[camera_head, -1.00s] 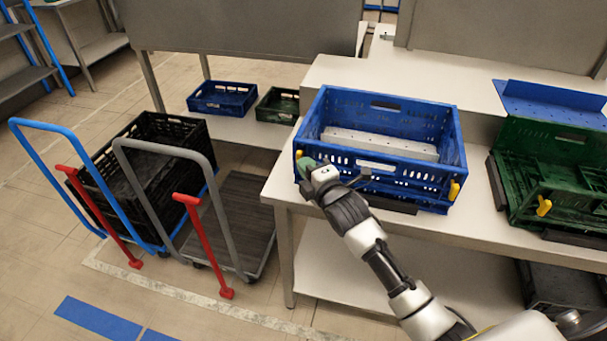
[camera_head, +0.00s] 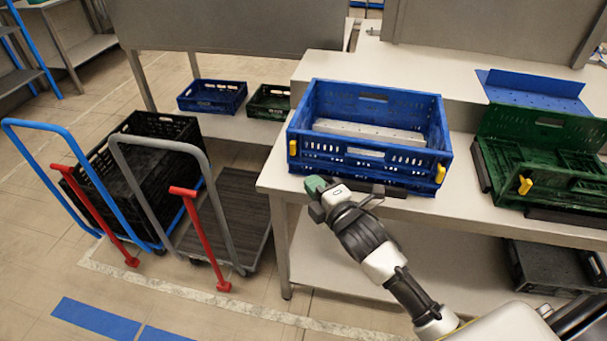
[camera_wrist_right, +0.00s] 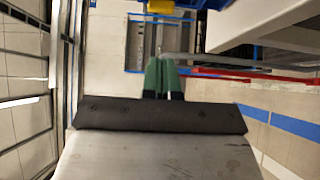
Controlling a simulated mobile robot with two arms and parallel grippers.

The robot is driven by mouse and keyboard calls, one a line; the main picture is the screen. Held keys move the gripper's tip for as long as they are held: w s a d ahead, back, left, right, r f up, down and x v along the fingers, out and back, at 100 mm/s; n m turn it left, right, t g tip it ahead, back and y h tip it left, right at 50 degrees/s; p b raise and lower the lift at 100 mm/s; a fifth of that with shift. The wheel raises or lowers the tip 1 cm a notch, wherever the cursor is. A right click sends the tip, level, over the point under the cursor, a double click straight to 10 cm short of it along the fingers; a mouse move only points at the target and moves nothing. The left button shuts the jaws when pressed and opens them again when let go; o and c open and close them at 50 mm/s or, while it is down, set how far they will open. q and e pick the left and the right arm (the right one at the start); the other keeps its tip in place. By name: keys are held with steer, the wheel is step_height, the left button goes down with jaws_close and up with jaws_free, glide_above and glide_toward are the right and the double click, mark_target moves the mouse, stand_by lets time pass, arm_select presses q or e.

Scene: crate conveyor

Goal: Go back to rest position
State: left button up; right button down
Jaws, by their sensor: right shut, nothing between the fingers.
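My right gripper (camera_head: 315,187) is in front of the blue crate's lower front edge in the head view, apart from the crate. In the right wrist view its two green fingertips (camera_wrist_right: 162,76) are together, with nothing between them. The blue crate (camera_head: 368,170) stands upright and open on the white table, with yellow latches on its front. My left gripper is in neither view.
Two trolleys stand left, one carrying a black crate (camera_head: 172,122), one empty with a grey handle (camera_head: 127,172). The floor in front is clear.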

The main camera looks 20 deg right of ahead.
steer(key=shift+s+d, duration=0.25)
steer(key=shift+s, duration=1)
steer(key=s+d+f+m+g+h, duration=0.1)
steer(key=s+f+m+g, duration=0.2)
steer(key=f, duration=0.8)
steer(key=s+d+f+m+g+h, duration=0.1)
steer(key=s+f+m+g, duration=0.15)
steer(key=f, duration=0.75)
steer(key=s+d+f+m+g+h, duration=0.15)
steer(key=s+f+m, duration=0.25)
steer(key=f, duration=0.7)
steer(key=s+f+m+g, duration=0.2)
steer(key=s+f, duration=0.4)
steer(key=s, duration=0.5)
steer(key=s+a+f+m+g+p, duration=0.1)
steer(key=s+f+m+g, duration=0.2)
steer(key=s+f, duration=0.4)
steer(key=s+a+f+m+g, duration=0.1)
steer(key=s+f+m+g, duration=0.2)
steer(key=s, duration=1.2)
step_height(320, 180, down, 4)
steer(key=shift+s+r+g, duration=0.25)
steer(key=shift+s+g, duration=0.05)
steer(key=shift+g, duration=0.5)
